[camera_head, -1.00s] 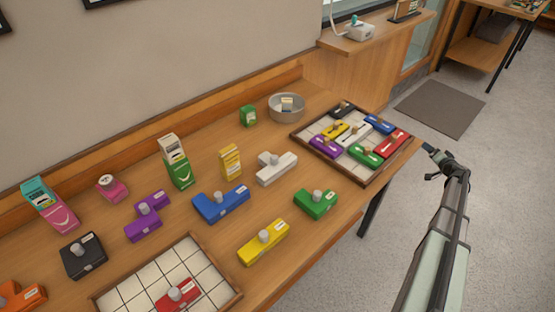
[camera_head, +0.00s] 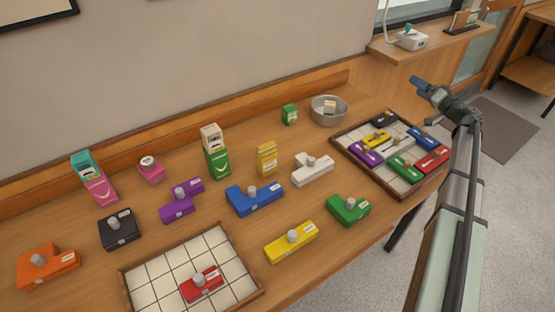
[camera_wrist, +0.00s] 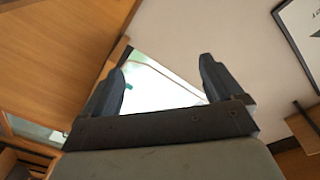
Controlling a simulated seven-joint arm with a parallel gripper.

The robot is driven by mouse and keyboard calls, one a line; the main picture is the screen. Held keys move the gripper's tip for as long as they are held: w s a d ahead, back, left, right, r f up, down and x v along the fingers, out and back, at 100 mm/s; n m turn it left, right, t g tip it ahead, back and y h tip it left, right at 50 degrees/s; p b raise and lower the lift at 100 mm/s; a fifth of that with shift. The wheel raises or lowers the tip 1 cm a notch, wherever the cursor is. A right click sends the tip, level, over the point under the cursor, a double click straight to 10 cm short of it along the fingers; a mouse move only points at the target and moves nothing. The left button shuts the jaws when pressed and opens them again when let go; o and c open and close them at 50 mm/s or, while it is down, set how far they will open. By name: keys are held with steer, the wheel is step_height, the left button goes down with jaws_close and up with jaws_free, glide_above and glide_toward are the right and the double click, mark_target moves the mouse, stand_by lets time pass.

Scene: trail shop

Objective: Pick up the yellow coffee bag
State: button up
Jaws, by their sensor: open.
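The yellow coffee bag (camera_head: 266,159) stands upright on the wooden table (camera_head: 330,228) near its middle, between the green and white carton and the white block. It is not seen in the wrist view. My gripper (camera_head: 418,86) is raised beyond the right end of the table, above and to the right of the puzzle tray, well away from the bag. In the wrist view my gripper (camera_wrist: 162,85) has its two fingers spread apart with nothing between them.
A green and white carton (camera_head: 216,155) stands left of the bag, a white block (camera_head: 313,170) right, a blue block (camera_head: 254,199) in front. A metal bowl (camera_head: 328,112) and small green box (camera_head: 289,115) are behind. A filled tray (camera_head: 398,193) is at the right end.

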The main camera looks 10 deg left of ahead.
steer(key=s+a+n+g, duration=0.2)
steer(key=a, duration=0.6)
steer(key=s+a+n+g, duration=0.2)
steer(key=s+a+g, duration=0.1)
steer(key=a, duration=0.5)
steer(key=n+g+h, duration=0.6)
steer(key=h, duration=0.2)
glide_toward(265, 150)
steer(key=shift+w+x, duration=0.2)
steer(key=shift+x, duration=1.85)
steer(key=shift+w+x, duration=0.2)
steer(key=shift+x, duration=1.85)
steer(key=shift+w+x, duration=0.25)
steer(key=shift+x, duration=1.8)
steer(key=shift+d+r, duration=0.1)
steer(key=shift+d, duration=0.05)
steer(key=shift+c, duration=0.2)
steer(key=c, duration=1.1)
steer(key=shift+r, duration=0.15)
steer(key=shift+c, duration=0.2)
